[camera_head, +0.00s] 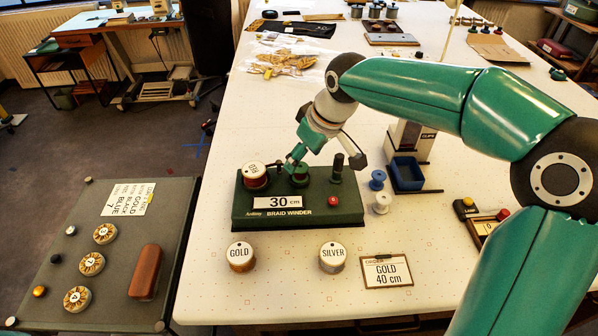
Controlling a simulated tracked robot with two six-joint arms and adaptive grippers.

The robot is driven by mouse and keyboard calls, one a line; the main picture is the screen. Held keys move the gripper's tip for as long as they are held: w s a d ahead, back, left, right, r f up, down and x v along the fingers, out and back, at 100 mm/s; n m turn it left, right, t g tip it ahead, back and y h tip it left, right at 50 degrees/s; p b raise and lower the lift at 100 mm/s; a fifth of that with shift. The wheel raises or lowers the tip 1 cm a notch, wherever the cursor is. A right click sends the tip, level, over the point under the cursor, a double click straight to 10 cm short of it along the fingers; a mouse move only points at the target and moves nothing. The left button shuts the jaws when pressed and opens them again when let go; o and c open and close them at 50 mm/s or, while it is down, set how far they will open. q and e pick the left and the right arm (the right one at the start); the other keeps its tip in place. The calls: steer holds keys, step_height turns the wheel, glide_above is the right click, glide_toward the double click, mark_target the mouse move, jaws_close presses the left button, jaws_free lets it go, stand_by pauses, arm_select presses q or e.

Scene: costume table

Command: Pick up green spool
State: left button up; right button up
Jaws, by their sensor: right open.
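The green spool (299,178) sits on the middle of the dark green braid winder (298,213), which carries a "30 cm" label. My right arm comes in from the right and its gripper (294,160) points down at the spool. The gripper is open, with its fingertips at or just above the spool's top; I cannot tell whether they touch it. The gripper partly hides the spool's upper part. My left gripper is not in view.
A red spool (255,178) with a white top stands left on the winder, and a dark post (337,170) stands right. Gold (240,257) and silver (332,257) spools and an order card (386,271) lie in front. A blue bin (406,172) stands right.

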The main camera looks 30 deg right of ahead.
mark_target(300, 166)
steer(key=shift+d+p+x, duration=0.15)
steer(key=shift+p+x, duration=0.15)
steer(key=shift+x, duration=1.1)
steer(key=shift+d+p+x, duration=0.2)
steer(key=shift+p+x, duration=0.05)
steer(key=shift+x, duration=1.2)
steer(key=shift+c, duration=0.3)
steer(key=c, duration=1)
steer(key=shift+o, duration=0.2)
steer(key=shift+r, duration=0.15)
